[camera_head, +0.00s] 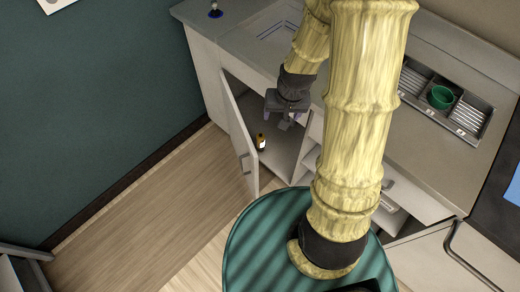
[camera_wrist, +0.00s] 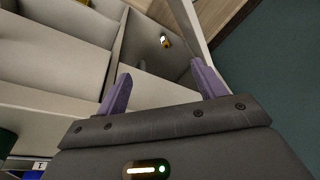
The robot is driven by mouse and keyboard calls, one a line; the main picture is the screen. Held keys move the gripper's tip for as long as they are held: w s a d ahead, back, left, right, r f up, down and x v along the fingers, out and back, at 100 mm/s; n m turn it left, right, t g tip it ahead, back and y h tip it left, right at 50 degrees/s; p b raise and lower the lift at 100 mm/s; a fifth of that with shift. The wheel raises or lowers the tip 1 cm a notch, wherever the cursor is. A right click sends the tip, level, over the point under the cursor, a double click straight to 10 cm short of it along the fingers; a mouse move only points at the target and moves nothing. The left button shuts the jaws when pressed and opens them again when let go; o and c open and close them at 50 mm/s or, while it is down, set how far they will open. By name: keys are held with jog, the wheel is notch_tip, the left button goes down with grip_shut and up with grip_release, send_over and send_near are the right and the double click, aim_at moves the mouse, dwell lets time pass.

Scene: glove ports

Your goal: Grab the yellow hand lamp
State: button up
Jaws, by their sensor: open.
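The yellow hand lamp (camera_head: 261,142) is a small yellow and dark upright shape on the floor of the open cabinet, near its open door. In the wrist view, the lamp (camera_wrist: 166,42) shows beyond the fingertips, small and at a distance, with a bright spot on it. My gripper (camera_head: 285,121) is at the front of the cabinet opening, above and to the right of the lamp in the head view. In the wrist view, my gripper (camera_wrist: 161,70) has its two purple fingers wide apart with nothing between them. It does not touch the lamp.
The cabinet door (camera_head: 241,134) stands open on the left of the lamp. The countertop (camera_head: 240,42) lies above the cabinet. A green cup (camera_head: 440,97) sits in a sectioned metal tray (camera_head: 470,119) at the right. The wooden floor (camera_head: 150,205) at left is clear.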

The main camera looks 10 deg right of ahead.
jog(key=w+f+t+b, duration=0.2)
jog(key=w+f+b, duration=0.55)
jog(key=f, duration=0.35)
jog(key=w+f+t+b, duration=0.2)
jog(key=w+f+b, duration=0.5)
jog(key=f, duration=0.5)
jog(key=t+h+b, duration=0.2)
jog(key=t+b, duration=0.7)
jog(key=b, duration=2.2)
send_over(261, 145)
jog(key=s+a, duration=0.2)
jog(key=s, duration=0.2)
notch_tip(261, 145, down, 35)
jog(key=f+b, duration=0.2)
jog(key=f, duration=0.1)
jog(key=d+f+t+h+b, duration=0.1)
jog(key=f+b, duration=0.2)
jog(key=w+f+t+b, duration=0.1)
jog(key=f+b, duration=0.2)
jog(key=f, duration=0.1)
jog(key=shift+d+h, duration=0.15)
jog(key=shift+h, duration=0.25)
jog(key=shift+r, duration=0.1)
jog(key=shift+w+d+f+b, duration=0.1)
jog(key=shift+w+b, duration=0.4)
jog(key=shift+w+d+f+b, duration=0.1)
jog(key=shift+w+b, duration=0.35)
jog(key=shift+b, duration=0.05)
jog(key=shift+w+r, duration=0.2)
jog(key=shift+w, duration=0.1)
